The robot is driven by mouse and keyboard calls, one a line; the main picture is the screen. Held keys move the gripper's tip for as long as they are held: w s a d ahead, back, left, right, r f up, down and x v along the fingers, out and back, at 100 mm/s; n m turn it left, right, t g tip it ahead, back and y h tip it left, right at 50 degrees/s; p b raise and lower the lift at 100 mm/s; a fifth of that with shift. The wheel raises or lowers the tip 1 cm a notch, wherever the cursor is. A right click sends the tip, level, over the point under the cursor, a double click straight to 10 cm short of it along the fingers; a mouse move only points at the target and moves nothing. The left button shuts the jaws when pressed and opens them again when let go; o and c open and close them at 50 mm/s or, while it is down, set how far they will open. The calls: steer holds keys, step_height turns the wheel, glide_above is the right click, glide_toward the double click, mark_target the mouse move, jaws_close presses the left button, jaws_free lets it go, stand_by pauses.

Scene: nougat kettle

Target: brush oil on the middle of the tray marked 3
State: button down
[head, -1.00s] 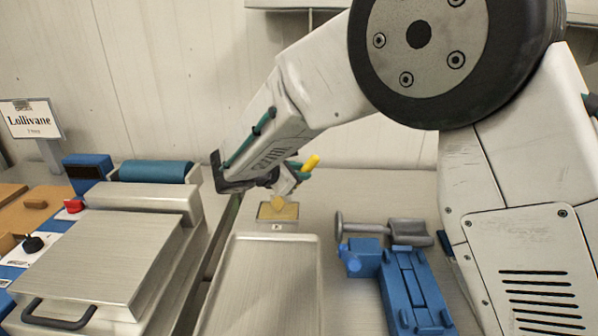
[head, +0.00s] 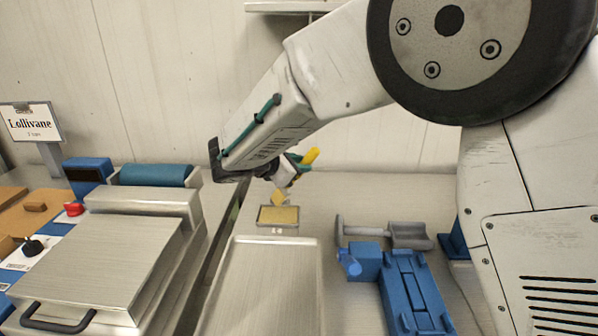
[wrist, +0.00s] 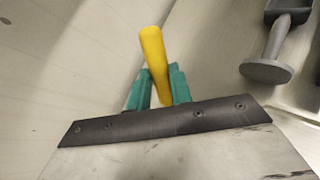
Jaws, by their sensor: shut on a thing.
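My gripper (head: 287,178) is shut on a brush, whose yellow handle (head: 310,156) points up and to the right. The brush's pale yellow head (head: 279,197) hangs below the jaws, just above or at the back edge of a small shallow dish (head: 262,222) with a yellow surface. I cannot tell whether they touch. In the wrist view the yellow handle (wrist: 154,60) stands between the green fingers (wrist: 158,88), and the brush head is hidden. A long bare metal tray (head: 265,285) lies in front of the dish. I see no readable 3 on it.
A metal press-like box with a black handle (head: 58,325) stands at the left. A blue fixture (head: 408,290) and a grey scoop-like tool (head: 410,236) lie to the right of the tray. A sign (head: 30,122) stands at the far left.

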steer(key=shift+r, duration=1.9)
step_height(320, 180, down, 7)
